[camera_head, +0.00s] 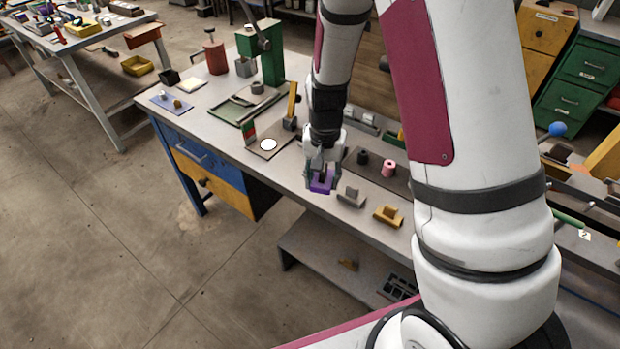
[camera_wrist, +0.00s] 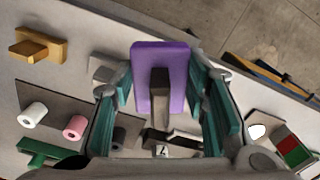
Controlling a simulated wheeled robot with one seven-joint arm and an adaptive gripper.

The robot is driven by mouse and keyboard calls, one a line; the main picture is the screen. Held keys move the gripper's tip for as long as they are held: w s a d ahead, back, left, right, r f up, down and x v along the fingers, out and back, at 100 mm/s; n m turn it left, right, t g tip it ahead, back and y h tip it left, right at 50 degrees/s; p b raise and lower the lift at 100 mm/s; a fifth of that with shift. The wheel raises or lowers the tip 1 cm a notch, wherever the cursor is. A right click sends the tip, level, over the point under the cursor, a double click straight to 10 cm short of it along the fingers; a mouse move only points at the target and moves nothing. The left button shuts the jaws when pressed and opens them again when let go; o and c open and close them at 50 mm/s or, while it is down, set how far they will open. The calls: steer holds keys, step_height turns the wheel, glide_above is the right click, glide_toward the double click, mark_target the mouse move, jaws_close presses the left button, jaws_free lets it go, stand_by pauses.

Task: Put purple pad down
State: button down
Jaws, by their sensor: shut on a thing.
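The purple pad (camera_head: 321,186) is a flat purple block with a dark upright grip on top. My gripper (camera_head: 322,176) is above the front edge of the workbench, with the pad between its fingers. In the wrist view the pad (camera_wrist: 142,80) sits between the teal fingers of my gripper (camera_wrist: 164,100), around the dark grip. Whether the pad's underside touches the bench is hidden.
A grey block (camera_head: 350,196) and a yellow block (camera_head: 388,215) stand to the right on the workbench (camera_head: 290,172). Behind are a dark board with a black spool (camera_head: 362,157) and a pink spool (camera_head: 388,168). A plate with a white disc (camera_head: 268,145) lies left.

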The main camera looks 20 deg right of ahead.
steer(key=s+f+m+b, duration=0.2)
steer(key=s+f+m, duration=0.15)
steer(key=s, duration=0.35)
steer(key=shift+m, duration=0.45)
steer(key=w, duration=1)
steer(key=w+f, duration=0.1)
steer(key=w, duration=0.4)
steer(key=shift+w+a, duration=0.15)
steer(key=shift+a, duration=0.15)
steer(key=shift+w+f+p, duration=0.2)
steer(key=shift+f+p, duration=0.1)
steer(key=shift+f, duration=1.45)
steer(key=shift+f, duration=0.1)
steer(key=c, duration=0.9)
jaws_free()
steer(key=shift+c, duration=0.2)
